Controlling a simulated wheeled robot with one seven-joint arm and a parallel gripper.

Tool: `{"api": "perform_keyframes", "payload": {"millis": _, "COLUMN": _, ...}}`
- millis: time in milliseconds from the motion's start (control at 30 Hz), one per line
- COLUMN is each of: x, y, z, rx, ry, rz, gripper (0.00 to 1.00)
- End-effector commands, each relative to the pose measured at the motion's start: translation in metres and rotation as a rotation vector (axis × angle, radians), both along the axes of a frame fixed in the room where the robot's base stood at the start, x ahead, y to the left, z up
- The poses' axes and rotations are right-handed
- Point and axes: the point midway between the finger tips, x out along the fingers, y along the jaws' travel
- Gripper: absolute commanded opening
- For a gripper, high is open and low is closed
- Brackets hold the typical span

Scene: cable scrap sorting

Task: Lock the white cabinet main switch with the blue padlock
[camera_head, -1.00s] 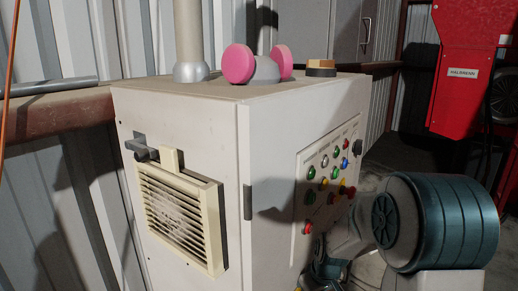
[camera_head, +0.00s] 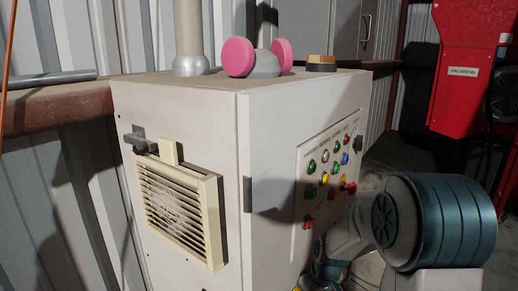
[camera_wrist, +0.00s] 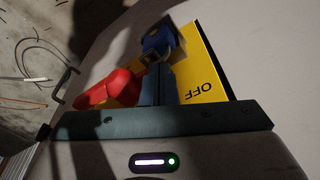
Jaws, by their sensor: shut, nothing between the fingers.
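The white cabinet (camera_head: 205,108) fills the middle of the head view; I cannot make out its main switch there. In the wrist view the switch shows a red handle (camera_wrist: 112,90) and a yellow plate (camera_wrist: 208,70) with OFF upside down. The blue padlock (camera_wrist: 158,38) is at the plate's upper left, just beyond my fingertips. Its shackle is small and dark, and I cannot tell whether it passes through the switch. My gripper (camera_wrist: 158,70) is shut and empty, its fingers between the red handle and the OFF lettering. The gripper does not show clearly in the head view.
A vented cover (camera_head: 178,205) juts from the cabinet's left face. Coloured buttons (camera_head: 328,178) cover a panel on its right face. A red machine (camera_head: 465,50) stands at right behind.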

Motion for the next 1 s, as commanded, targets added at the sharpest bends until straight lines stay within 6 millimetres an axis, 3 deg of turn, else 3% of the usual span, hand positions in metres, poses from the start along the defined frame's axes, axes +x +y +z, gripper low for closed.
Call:
{"api": "perform_keyframes", "payload": {"millis": 233, "x": -0.001, "y": -0.002, "z": 0.005, "rx": 0.000, "ry": -0.001, "rz": -0.001, "gripper": 0.00}}
{"api": "perform_keyframes", "payload": {"millis": 1000, "x": -0.018, "y": -0.025, "z": 0.051, "rx": 0.001, "ry": -0.001, "rz": -0.001, "gripper": 0.00}}
